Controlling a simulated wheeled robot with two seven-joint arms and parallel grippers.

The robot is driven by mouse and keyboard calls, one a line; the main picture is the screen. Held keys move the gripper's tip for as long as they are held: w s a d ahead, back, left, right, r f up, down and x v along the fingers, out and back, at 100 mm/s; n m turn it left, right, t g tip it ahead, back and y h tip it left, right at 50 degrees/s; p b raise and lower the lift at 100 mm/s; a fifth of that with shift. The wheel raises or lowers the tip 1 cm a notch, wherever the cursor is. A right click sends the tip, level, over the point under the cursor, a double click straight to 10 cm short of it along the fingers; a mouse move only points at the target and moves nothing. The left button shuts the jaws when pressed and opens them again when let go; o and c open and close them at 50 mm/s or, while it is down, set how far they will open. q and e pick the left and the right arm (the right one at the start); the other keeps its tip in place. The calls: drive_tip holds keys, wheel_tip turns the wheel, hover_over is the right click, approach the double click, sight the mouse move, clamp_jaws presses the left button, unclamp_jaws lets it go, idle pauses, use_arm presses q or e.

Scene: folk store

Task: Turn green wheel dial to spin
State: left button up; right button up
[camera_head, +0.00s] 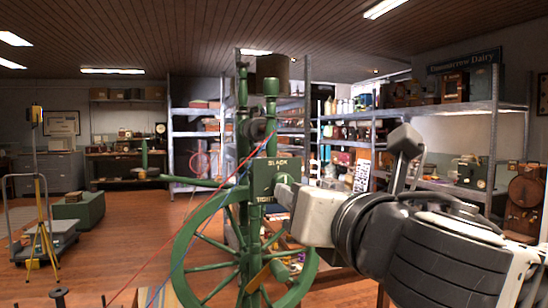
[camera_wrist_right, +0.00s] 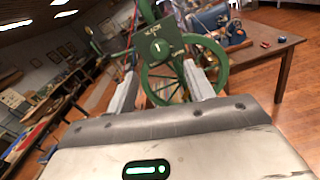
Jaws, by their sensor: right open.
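A green spinning wheel (camera_head: 178,246) with spokes and upright posts stands in front of me. A dark green plate (camera_head: 264,187) on it reads SLACK above and TIGHT below. In the right wrist view the plate (camera_wrist_right: 147,52) carries a small round dial (camera_wrist_right: 157,46) and sits just beyond the fingertips. My right gripper (camera_head: 284,194) reaches in from the right, close to the plate. Its fingers (camera_wrist_right: 160,68) are apart with nothing held between them. My left gripper is not seen.
Red and blue threads run past the wheel. A wooden table (camera_wrist_right: 262,58) with a blue object (camera_wrist_right: 212,20) stands right of the wheel in the wrist view. Metal shelves (camera_head: 455,108) with goods line the back and right. A trolley (camera_head: 40,248) stands left, with open floor between.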

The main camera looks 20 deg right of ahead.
sight(280, 178)
drive_tip(key=w+p, duration=0.2)
drive_tip(key=w, duration=0.8)
drive_tip(key=shift+w+a+p, duration=0.15)
drive_tip(key=shift+w+p, duration=0.15)
drive_tip(key=c, duration=1)
